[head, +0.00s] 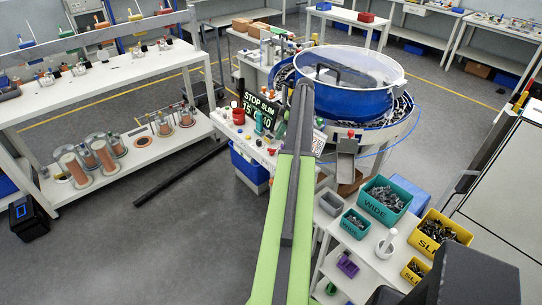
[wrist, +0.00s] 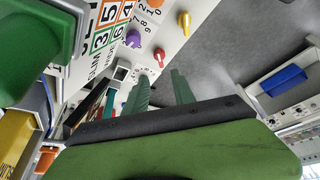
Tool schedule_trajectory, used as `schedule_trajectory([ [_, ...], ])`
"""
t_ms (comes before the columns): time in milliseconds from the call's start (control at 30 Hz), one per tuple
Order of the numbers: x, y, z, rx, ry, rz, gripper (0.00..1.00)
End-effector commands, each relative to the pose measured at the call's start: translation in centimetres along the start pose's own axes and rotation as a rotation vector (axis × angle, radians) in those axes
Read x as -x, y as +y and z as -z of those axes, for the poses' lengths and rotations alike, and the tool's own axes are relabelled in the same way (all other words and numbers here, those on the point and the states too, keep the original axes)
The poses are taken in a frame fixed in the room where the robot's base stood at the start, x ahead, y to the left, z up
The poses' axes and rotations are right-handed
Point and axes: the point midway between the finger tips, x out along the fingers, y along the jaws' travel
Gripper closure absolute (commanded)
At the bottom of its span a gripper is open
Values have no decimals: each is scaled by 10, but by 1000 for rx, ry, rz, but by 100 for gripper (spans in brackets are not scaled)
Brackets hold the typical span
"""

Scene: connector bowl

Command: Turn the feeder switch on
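The bowl feeder (head: 345,100), a blue bowl with a clear lid, stands on a bench beyond my arm in the head view. The feeder switch cannot be told for sure in either view. In the wrist view a white panel carries a yellow knob (wrist: 184,20), a purple knob (wrist: 133,39) and a red knob (wrist: 159,54). A small dark square part with a pale frame (wrist: 121,73) sits left of my fingers. My gripper (wrist: 161,88) is open, its two green fingers apart, with nothing seen between them. In the head view my arm hides the gripper.
A black display reading "STOP SLIM" (head: 262,107) stands left of my arm. A teal "WIDE" bin (head: 384,207) and a yellow "SLIM" bin (head: 440,232) stand at the right. A green container (wrist: 35,35) is close at the wrist view's left. Grey floor (head: 200,240) is open at left.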

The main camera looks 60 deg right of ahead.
Motion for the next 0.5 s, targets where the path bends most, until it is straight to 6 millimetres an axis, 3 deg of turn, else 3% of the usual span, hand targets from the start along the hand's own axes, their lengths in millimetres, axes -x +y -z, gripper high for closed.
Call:
schedule_trajectory([
  [33,-22,0,-4,0,0,0,69],
  [300,-78,0,-4,0,0,0,69],
  [500,-92,0,-2,-2,0,0,69],
])
